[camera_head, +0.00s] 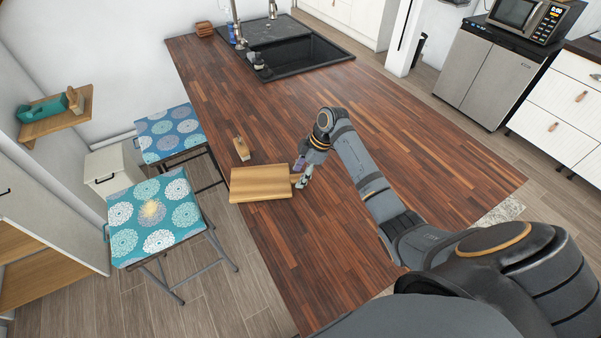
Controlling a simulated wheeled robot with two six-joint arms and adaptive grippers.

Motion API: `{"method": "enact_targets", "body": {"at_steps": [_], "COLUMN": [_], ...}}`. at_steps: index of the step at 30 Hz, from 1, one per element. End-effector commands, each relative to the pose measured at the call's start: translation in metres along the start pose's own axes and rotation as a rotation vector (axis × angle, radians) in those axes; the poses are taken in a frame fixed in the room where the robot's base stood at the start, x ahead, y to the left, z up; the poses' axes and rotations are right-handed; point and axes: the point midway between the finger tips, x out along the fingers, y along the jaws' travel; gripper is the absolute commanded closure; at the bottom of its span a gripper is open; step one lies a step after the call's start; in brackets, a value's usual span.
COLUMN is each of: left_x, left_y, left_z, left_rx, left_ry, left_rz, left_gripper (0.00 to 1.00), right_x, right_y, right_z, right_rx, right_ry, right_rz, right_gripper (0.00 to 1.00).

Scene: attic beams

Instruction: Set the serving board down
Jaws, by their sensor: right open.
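The serving board (260,184) is a light wooden rectangle with a short handle on its right side. It lies on the dark wood-strip counter (330,235), close to the counter's left edge. My right gripper (301,176) is at the board's handle end, with its fingers open around or beside the handle; I cannot tell which. The wrist hides part of the fingers.
A black sink (292,62) with a faucet is at the far end. Two patterned stools (155,214) stand left of the counter. The counter's near part is clear.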

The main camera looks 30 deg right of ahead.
Motion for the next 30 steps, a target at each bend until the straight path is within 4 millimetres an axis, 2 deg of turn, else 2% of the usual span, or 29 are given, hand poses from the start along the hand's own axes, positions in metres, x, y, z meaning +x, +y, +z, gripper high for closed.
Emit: {"method": "enact_targets", "body": {"at_steps": [5,12,18,22,30], "left_x": [0.005,0.021,0.028,0.029,0.029], "left_y": [0.000,0.002,0.002,0.002,0.002], "left_z": [0.000,0.002,0.003,0.004,0.004], "left_rx": [0.000,0.000,0.000,0.000,0.000], "left_ry": [0.000,0.000,-0.001,-0.001,-0.002], "left_rz": [0.000,0.000,0.000,0.000,0.000], "left_gripper": [0.60,0.60,0.60,0.60,0.60], "right_x": [-0.013,-0.070,-0.107,-0.118,-0.121], "right_y": [0.001,0.002,0.001,0.001,0.000], "right_z": [0.001,0.002,0.001,0.001,0.000], "right_rx": [-0.001,-0.002,-0.001,0.001,0.000], "right_ry": [-0.001,-0.003,-0.001,-0.001,0.000], "right_rz": [0.004,0.007,0.004,0.001,0.000], "right_gripper": [0.46,0.46,0.46,0.46,0.46]}}
